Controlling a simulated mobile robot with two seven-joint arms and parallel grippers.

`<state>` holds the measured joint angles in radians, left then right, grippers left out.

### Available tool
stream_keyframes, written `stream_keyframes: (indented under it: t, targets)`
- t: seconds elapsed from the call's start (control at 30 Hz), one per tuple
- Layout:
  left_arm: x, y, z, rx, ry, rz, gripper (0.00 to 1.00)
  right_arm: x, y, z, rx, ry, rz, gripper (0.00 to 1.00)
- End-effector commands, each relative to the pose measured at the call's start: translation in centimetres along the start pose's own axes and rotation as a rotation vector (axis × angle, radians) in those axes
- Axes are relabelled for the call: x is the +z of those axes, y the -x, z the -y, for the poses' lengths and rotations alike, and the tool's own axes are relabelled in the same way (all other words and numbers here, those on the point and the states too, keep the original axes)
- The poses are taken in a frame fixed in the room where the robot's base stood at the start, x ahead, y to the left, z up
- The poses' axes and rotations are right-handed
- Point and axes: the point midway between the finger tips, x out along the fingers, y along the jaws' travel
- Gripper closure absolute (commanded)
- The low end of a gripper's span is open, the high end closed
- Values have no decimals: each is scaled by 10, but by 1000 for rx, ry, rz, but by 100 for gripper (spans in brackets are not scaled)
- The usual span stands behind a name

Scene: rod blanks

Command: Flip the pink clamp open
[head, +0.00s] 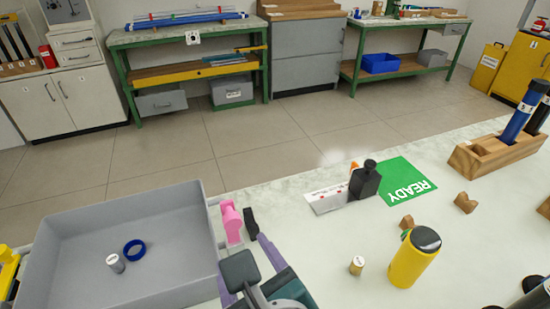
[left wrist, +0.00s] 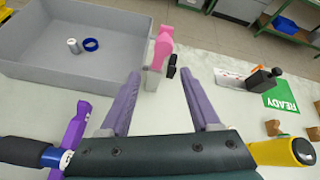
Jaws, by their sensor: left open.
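The pink clamp (head: 232,223) stands by the right wall of the grey tray; its pink handle points up. In the left wrist view the clamp (left wrist: 163,47) has a grey bracket below the handle and small black parts at its right. My left gripper (head: 242,260) has purple fingers spread apart with nothing between them. In the left wrist view the gripper (left wrist: 160,75) points toward the clamp, which shows ahead between the fingertips. I cannot tell whether a finger touches it. My right gripper is not in view.
The grey tray (head: 61,240) holds a blue ring (head: 134,250) and a small grey cylinder (head: 116,263). A yellow cylinder (head: 409,265) stands to the right. A green READY mat (head: 405,182) and a black-knobbed fixture (head: 365,183) lie beyond. A purple piece (left wrist: 75,130) is at lower left.

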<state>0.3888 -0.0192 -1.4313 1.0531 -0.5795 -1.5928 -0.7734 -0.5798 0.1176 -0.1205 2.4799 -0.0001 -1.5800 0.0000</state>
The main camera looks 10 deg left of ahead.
Motion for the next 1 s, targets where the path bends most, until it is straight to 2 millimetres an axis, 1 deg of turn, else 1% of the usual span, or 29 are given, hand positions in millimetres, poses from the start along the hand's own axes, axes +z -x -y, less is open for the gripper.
stream_keyframes:
  t: [0.03,0.1,0.2,0.3,0.4,0.63,0.67,0.73,0.83,0.87,0.93,1.0]
  targets:
    - [2,13,1,-1,2,-4,37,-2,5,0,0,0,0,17]
    - [1,26,0,-1,0,-4,37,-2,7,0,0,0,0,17]
    - [0,42,0,0,1,-3,37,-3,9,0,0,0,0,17]
    - [0,53,0,0,0,-1,37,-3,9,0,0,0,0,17]
    - [0,57,0,0,0,0,37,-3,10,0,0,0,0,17]
    - [0,58,0,1,0,1,37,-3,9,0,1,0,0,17]
    - [0,58,0,1,0,1,39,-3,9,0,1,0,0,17]
    - [-2,59,-2,10,14,-14,47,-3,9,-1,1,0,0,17]
    - [-16,68,-14,81,117,-115,58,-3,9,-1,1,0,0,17]
    - [-22,72,-19,120,173,-165,62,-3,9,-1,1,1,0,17]
    - [-37,86,-35,243,353,-297,69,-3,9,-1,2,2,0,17]
    - [-46,99,-48,385,569,-417,77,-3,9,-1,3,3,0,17]
